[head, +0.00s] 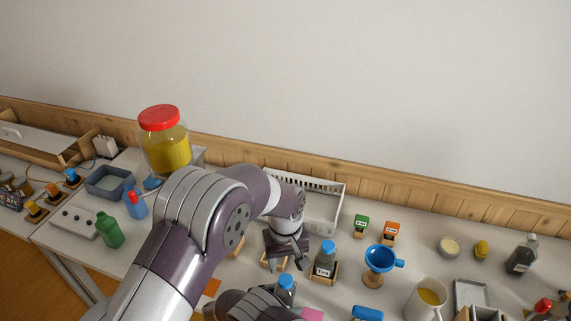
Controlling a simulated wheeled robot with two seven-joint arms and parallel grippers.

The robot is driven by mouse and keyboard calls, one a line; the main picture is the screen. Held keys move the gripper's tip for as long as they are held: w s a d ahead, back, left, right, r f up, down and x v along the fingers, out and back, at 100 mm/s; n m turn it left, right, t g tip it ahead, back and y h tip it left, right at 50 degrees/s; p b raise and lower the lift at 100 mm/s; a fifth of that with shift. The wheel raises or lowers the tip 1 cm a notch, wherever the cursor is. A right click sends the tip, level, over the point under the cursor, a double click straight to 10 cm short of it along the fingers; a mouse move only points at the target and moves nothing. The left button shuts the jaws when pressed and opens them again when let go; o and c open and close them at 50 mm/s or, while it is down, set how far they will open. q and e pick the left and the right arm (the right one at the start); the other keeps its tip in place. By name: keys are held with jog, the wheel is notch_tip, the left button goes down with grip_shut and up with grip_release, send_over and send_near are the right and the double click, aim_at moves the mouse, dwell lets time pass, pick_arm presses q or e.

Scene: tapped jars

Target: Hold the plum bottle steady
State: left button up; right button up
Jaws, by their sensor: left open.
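I cannot make out a plum-coloured bottle in the head view. My left gripper (287,262) hangs over the table, fingers down and apart, with nothing seen between them. Just right of it, a grey bottle with a blue cap and white label (325,262) stands upright in a small wooden holder. A second blue-capped bottle (285,289) stands nearer, below the gripper, partly hidden by a dark part of my arm. My left arm hides part of the table. My right gripper is not seen.
A large red-lidded jar of yellow liquid (167,148) stands at the back left. A white basket (318,204) is behind the gripper. A blue funnel (380,259), a mug (427,299) and a dark bottle (521,256) are to the right. A green bottle (109,231) is at left.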

aim_at(286, 279)
pick_arm(q)
notch_tip(286, 279, down, 7)
jog(key=m, duration=0.5)
jog(key=shift+r, duration=0.1)
jog(key=m, duration=0.6)
jog(key=shift+m, duration=0.3)
